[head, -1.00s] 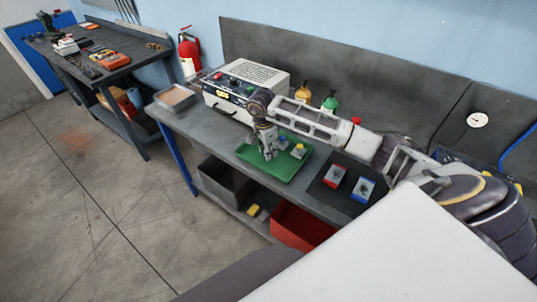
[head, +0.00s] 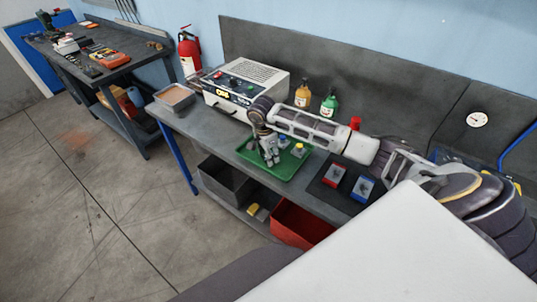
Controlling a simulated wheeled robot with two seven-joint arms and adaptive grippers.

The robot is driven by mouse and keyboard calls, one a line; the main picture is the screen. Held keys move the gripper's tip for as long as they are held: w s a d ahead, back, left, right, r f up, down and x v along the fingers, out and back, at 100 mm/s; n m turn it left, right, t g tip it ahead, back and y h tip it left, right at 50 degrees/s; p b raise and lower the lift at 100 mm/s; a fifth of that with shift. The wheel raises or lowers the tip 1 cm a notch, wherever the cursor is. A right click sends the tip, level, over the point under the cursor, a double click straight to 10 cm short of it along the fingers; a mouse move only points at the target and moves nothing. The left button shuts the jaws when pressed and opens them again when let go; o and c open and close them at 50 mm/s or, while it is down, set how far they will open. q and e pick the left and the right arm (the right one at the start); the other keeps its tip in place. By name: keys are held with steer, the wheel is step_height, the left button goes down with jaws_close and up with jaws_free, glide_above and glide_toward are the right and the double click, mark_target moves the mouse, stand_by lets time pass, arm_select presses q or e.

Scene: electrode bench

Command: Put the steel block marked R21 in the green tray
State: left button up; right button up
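The green tray (head: 290,171) lies on the grey bench. My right gripper (head: 271,160) points down over the left part of the tray. Its fingers are too small to tell whether they are open or hold anything. In the tray, right of the gripper, stand a small grey block with a blue top (head: 283,141) and one with a yellow top (head: 298,150). On a dark mat to the right lie a red-marked block (head: 333,175) and a blue-marked block (head: 363,188). No marking R21 can be read. My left gripper is not in view.
A white instrument box (head: 247,82) stands behind the tray. An orange bottle (head: 302,95) and a green bottle (head: 329,105) stand at the back. A shallow metal tray (head: 174,97) is at the bench's left end. A red bin (head: 300,224) sits below.

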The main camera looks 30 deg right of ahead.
mark_target(265, 156)
steer(key=shift+r, duration=0.1)
stand_by(0.3)
steer(key=shift+r, duration=0.2)
step_height(265, 156, up, 12)
steer(key=a+b, duration=0.1)
steer(key=b, duration=0.1)
steer(key=shift+a+f, duration=0.2)
stand_by(0.3)
stand_by(0.3)
